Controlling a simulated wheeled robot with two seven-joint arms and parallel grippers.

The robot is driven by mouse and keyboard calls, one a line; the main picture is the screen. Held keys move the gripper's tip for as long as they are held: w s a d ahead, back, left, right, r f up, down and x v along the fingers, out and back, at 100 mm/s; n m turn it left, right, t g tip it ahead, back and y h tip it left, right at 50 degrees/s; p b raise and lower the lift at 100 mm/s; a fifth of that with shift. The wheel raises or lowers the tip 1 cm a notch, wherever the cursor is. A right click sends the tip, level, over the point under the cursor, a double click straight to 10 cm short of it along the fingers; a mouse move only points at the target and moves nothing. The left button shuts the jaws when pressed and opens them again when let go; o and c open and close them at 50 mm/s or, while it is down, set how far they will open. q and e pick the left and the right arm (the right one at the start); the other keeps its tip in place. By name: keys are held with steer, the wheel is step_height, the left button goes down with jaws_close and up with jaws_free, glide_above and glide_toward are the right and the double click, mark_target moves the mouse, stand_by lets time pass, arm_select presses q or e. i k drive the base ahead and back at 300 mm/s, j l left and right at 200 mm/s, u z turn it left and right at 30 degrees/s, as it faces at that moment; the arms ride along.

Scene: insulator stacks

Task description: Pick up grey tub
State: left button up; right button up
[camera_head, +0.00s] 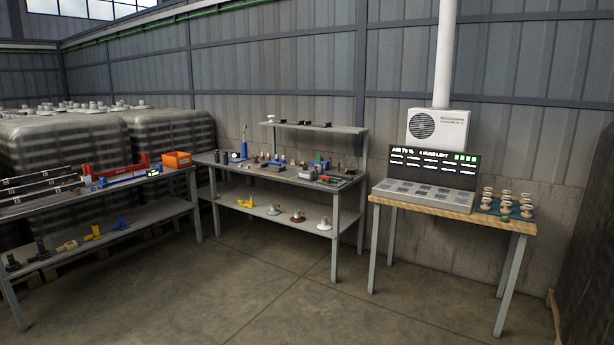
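I cannot make out a clear grey tub in the head view. A grey slotted case (383,192) with a lit dark screen (434,163) stands on the wooden-topped table (457,211) at right, but I cannot tell that it is a tub. Small grey items among the clutter on the middle bench (235,169) are too small to name. Neither of my grippers shows in this view.
Several white-topped insulators stand on a blue mat (485,203) right of the case. An orange bin (177,160) sits on the left bench (107,192). Wrapped pallets (170,132) stand behind. The concrete floor (270,290) in front is clear.

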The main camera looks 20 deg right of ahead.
mark_target(302, 175)
steer(key=i+l+z, duration=0.45)
steer(key=i, duration=1.2)
steer(key=i+z, duration=0.4)
steer(key=i, duration=1.25)
steer(key=i+j+z, duration=0.3)
steer(key=i+j, duration=0.3)
steer(key=i, duration=0.25)
steer(key=i+j+z, duration=0.3)
steer(key=i+j, duration=0.5)
